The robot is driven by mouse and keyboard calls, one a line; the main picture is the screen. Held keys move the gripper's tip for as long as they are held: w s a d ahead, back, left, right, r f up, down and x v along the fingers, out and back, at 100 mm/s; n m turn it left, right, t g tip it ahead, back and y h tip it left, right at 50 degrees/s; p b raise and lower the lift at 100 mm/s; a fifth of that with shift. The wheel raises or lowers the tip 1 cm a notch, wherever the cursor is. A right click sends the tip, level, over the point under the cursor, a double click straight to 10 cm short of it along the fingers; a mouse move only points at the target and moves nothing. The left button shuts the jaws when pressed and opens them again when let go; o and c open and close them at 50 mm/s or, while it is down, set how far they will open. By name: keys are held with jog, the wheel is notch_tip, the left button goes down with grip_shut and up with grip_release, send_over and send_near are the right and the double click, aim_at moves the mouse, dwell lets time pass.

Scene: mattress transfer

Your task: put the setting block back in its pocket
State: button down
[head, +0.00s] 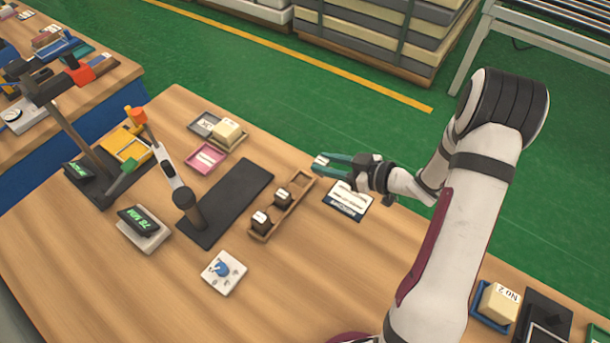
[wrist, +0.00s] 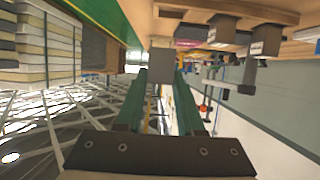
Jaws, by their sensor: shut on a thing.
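My gripper (head: 325,162) is shut on a small grey setting block, with its green fingers pointing left above the table. The setting block (wrist: 161,62) shows between the fingertips in the wrist view; in the head view only a small pale-marked end of it shows. The wooden rack (head: 268,236) lies on the table, left of and below the gripper. Two dark blocks with white labels stand in it: a near one (head: 261,220) and a middle one (head: 282,197). The far pocket (head: 300,180) looks empty. The held block is apart from the rack.
A dark mat (head: 235,195) with an upright post lies left of the rack. A printed card (head: 347,200) lies right of it. A scale with a green display (head: 144,228), a pink tray (head: 206,159) and a cream block (head: 228,130) stand further left and behind. The front table is mostly clear.

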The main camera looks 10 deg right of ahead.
jog(key=w+a+f, duration=0.1)
jog(key=a, duration=0.1)
jog(key=w+a+f, duration=0.1)
jog(key=a+f, duration=0.1)
jog(key=shift+w+f, duration=0.15)
jog(key=shift+w, duration=0.05)
jog(key=shift+a+f, duration=0.1)
jog(key=shift+f, duration=1.7)
jog(key=shift+f, duration=0.1)
jog(key=c, duration=0.5)
grip_release()
